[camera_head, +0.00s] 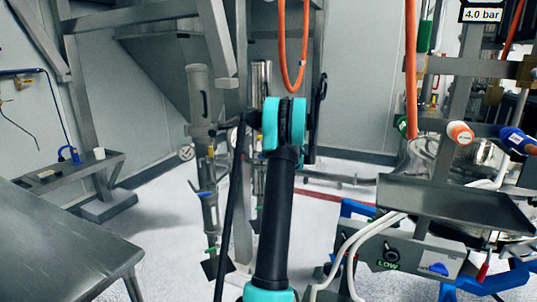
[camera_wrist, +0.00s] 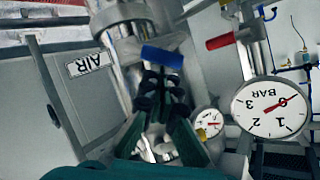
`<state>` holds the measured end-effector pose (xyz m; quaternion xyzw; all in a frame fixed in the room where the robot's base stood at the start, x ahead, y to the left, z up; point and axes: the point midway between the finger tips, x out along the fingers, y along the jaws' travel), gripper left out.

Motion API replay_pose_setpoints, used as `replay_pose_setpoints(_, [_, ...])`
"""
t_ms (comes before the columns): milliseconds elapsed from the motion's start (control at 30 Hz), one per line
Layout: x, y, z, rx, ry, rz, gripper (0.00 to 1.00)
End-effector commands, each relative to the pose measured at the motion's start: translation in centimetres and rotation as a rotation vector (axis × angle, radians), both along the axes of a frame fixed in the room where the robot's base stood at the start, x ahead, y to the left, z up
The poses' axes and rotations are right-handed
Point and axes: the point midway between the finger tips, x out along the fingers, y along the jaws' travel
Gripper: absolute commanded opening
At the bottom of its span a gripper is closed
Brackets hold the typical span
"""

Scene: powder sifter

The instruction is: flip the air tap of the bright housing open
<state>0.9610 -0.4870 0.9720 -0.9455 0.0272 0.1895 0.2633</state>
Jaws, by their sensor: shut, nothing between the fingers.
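A tap with a blue lever (camera_wrist: 162,57) shows in the wrist view beside a bright metal body (camera_wrist: 118,17), near a plate marked AIR (camera_wrist: 88,64). The lever lies roughly crosswise in the picture. My gripper (camera_wrist: 162,84) is shut and empty, its fingertips right at the lever's lower edge in the picture. I cannot tell whether they touch it. In the head view a bright, shiny cylinder (camera_head: 261,76) stands behind my arm, beside a duller grey housing (camera_head: 198,95). My arm hides the fingertips and much of the cylinder there.
In the wrist view, a red lever (camera_wrist: 220,42), a large BAR gauge (camera_wrist: 272,108) and a small gauge (camera_wrist: 208,122) are close by. In the head view, a metal table (camera_head: 60,245) is at left, a tray (camera_head: 455,203) at right, and an orange hose (camera_head: 282,45) hangs above.

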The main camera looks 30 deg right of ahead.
Motion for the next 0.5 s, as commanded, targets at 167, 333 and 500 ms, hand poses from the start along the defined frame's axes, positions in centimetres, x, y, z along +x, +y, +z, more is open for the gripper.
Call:
replay_pose_setpoints(167, [0.2, 1.0, -0.4, -0.162, 0.029, 0.002, 0.0])
replay_pose_setpoints(333, [0.3, 1.6, -1.0, -0.301, 0.054, 0.001, 0.0])
replay_pose_setpoints(500, [0.3, 1.4, -0.9, -0.291, 0.052, -0.001, 0.0])
